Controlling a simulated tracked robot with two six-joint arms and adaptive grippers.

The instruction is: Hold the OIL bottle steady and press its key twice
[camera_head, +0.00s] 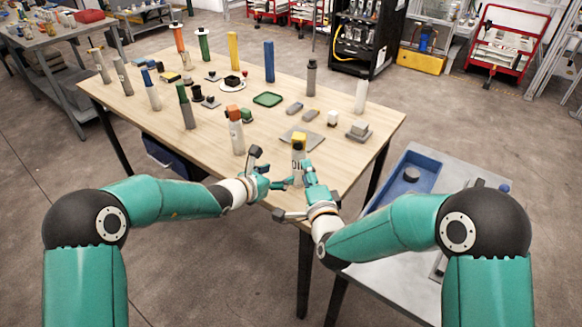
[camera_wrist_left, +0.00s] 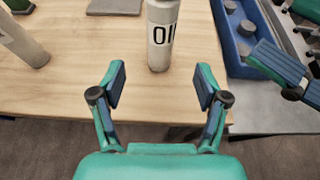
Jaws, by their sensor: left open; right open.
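The OIL bottle (camera_head: 298,155) is white with a yellow top and stands upright near the front edge of the wooden table (camera_head: 330,95). Its lower part, with a partly visible dark label, shows in the left wrist view (camera_wrist_left: 162,38); its top is cut off there. My left gripper (camera_head: 270,172) is open and empty on the near left side of the bottle. In the left wrist view its two fingers (camera_wrist_left: 160,85) are spread, with the bottle just beyond them. My right gripper (camera_head: 296,190) is open in front of and beside the bottle, and one finger shows at the right of the wrist view.
A white bottle with an orange top (camera_head: 236,130) stands left of the OIL bottle. A flat grey plate (camera_head: 288,135) lies behind it. Several other bottles and small items fill the table. A side table with a blue tray (camera_head: 427,168) stands at the right.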

